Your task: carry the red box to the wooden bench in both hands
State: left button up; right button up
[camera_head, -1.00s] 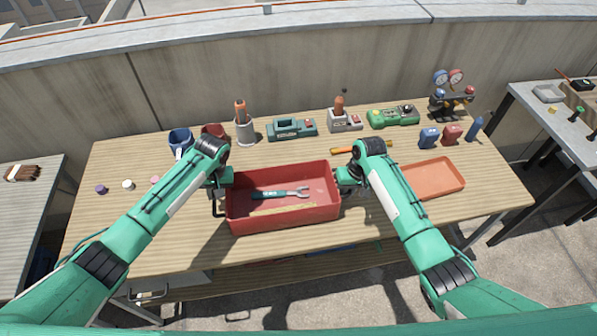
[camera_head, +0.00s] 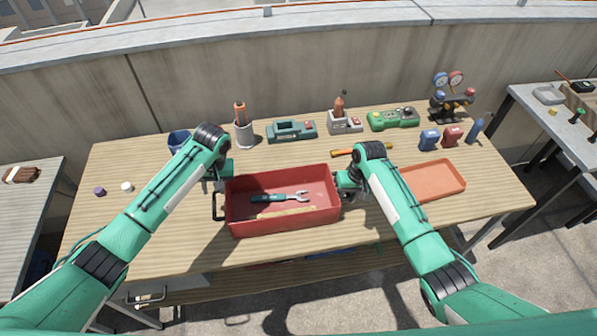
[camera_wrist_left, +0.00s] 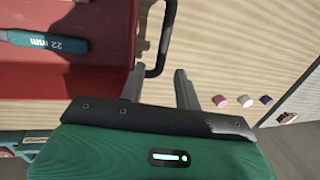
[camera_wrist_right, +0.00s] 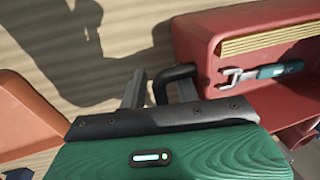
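The red box (camera_head: 235,215) sits on or just above the light wood tabletop (camera_head: 130,235); I cannot tell if they touch. It holds a green-handled wrench (camera_head: 275,198) and a yellowish strip (camera_head: 285,213). Black handles stick out at its sides. My left gripper (camera_wrist_left: 159,80) is open at one end of the left handle (camera_wrist_left: 165,35), which lies between the finger lines, with gaps both sides. My right gripper (camera_wrist_right: 160,88) is open, its fingers either side of the right handle (camera_wrist_right: 178,72). The handle's far part is hidden behind the gripper.
A grey plank-topped bench (camera_head: 25,225) stands at the left and a grey table (camera_head: 560,110) at the right. An orange tray (camera_head: 435,178) lies right of the box. Tools and a gauge set (camera_head: 450,95) line the back. The left tabletop is mostly clear.

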jog(key=shift+a, duration=0.1)
jog(key=shift+r, duration=0.15)
pick_arm(q)
jog(key=r, duration=0.3)
jog(key=shift+d, duration=0.25)
pick_arm(e)
notch_tip(320, 180, up, 12)
jog(key=d, duration=0.2)
jog(key=shift+w+d+f, duration=0.2)
jog(key=shift+d+f, duration=0.05)
